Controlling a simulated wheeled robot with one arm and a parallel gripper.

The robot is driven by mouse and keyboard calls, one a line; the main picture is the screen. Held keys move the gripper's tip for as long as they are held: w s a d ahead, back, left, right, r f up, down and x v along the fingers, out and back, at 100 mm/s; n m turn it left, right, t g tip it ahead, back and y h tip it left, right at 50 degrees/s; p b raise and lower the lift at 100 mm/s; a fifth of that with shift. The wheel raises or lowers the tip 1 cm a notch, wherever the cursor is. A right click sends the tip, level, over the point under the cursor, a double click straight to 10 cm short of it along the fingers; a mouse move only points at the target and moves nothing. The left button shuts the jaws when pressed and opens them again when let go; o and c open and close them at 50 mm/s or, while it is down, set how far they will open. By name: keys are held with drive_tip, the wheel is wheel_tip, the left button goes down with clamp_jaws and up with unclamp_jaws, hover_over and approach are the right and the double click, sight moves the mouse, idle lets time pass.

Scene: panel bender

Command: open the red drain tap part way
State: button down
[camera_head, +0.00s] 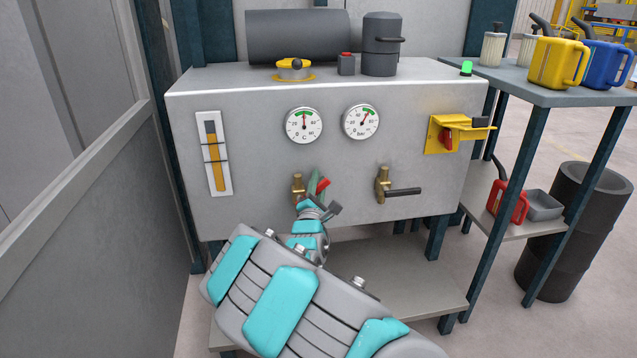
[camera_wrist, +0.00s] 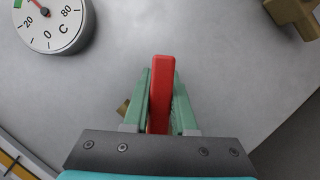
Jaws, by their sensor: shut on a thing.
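The red drain tap has a brass body (camera_head: 298,187) on the front of the grey tank, with a red lever (camera_head: 323,185) on its right side. In the wrist view the red lever (camera_wrist: 161,92) stands between the green fingers of my gripper (camera_wrist: 160,100). My gripper (camera_head: 316,186) is shut on the red lever. In the head view the lever tilts up to the right, partly hidden by my gripper. Most of the brass body is hidden in the wrist view; a small piece shows left of the fingers.
A second brass tap (camera_head: 382,184) with a black lever (camera_head: 403,191) is to the right. Two gauges (camera_head: 304,125) and a yellow bracket (camera_head: 440,133) are above. A sight glass (camera_head: 214,153) is at left. A lower shelf (camera_head: 390,275) lies below the tank. A side table (camera_head: 560,94) stands right.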

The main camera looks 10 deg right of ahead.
drive_tip(key=c, duration=0.7)
unclamp_jaws()
drive_tip(key=shift+b+v, duration=0.5)
drive_tip(key=shift+v, duration=3.4)
